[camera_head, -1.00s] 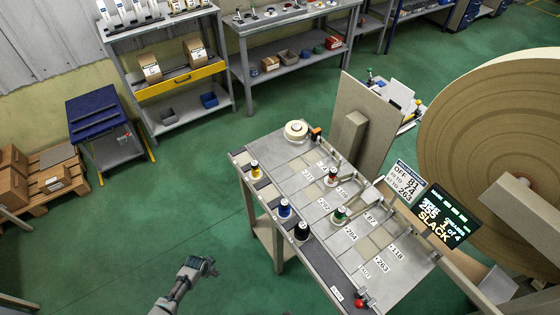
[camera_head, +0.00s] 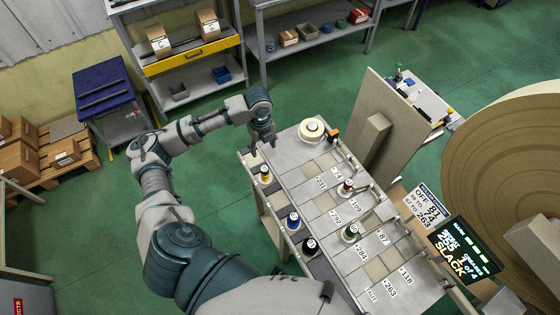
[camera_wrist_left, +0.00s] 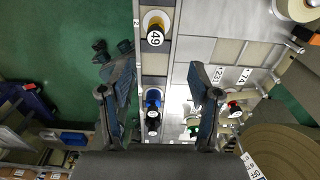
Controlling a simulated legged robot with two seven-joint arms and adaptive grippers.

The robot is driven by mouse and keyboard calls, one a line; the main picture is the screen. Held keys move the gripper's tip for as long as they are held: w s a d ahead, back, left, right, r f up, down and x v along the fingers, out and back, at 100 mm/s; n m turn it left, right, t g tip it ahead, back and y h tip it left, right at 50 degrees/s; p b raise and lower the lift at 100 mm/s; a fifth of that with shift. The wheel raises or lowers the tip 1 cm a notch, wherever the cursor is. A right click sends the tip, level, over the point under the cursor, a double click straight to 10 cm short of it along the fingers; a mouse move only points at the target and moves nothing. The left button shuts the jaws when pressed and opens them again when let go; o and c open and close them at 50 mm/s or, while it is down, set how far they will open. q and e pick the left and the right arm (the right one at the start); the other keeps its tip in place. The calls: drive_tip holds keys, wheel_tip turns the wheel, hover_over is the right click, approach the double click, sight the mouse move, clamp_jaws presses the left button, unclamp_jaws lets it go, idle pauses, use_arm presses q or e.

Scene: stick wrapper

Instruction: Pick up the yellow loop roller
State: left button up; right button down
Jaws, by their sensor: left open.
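The yellow loop roller (camera_head: 265,175) stands upright at the left edge of the bench, near its far left corner. In the left wrist view the yellow loop roller (camera_wrist_left: 155,27) shows from above, with a black top and a white label reading 49. My left gripper (camera_head: 263,143) is open and empty, above the bench's far left corner and just beyond the roller. In the left wrist view the fingers of my left gripper (camera_wrist_left: 161,68) are spread wide, and the roller shows past their tips, apart from them. My right gripper is not in the head view.
A blue roller (camera_head: 293,219) and a black roller (camera_head: 310,245) stand along the same edge. A red roller (camera_head: 346,187) and a green roller (camera_head: 350,233) stand further in. A cream tape roll (camera_head: 312,129) sits at the far corner. An upright board (camera_head: 405,125) rises behind.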

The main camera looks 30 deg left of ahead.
sight(264, 167)
use_arm(q)
drive_tip(key=f, duration=0.5)
drive_tip(key=s+d+f, duration=0.1)
drive_tip(key=f, duration=0.2)
drive_tip(key=shift+s+f, duration=0.1)
drive_tip(key=shift+f, duration=0.25)
drive_tip(key=f, duration=0.1)
drive_tip(key=a+f, duration=0.1)
drive_tip(key=f, duration=0.1)
drive_tip(key=shift+f+p, duration=0.25)
drive_tip(key=shift+p, duration=0.1)
wheel_tip(264, 167, down, 4)
drive_tip(key=shift+r, duration=0.15)
drive_tip(key=shift+d+f, duration=0.2)
drive_tip(key=shift+d, duration=0.1)
drive_tip(key=shift+c, duration=1.2)
drive_tip(key=c, duration=0.8)
drive_tip(key=shift+a, duration=0.2)
clamp_jaws()
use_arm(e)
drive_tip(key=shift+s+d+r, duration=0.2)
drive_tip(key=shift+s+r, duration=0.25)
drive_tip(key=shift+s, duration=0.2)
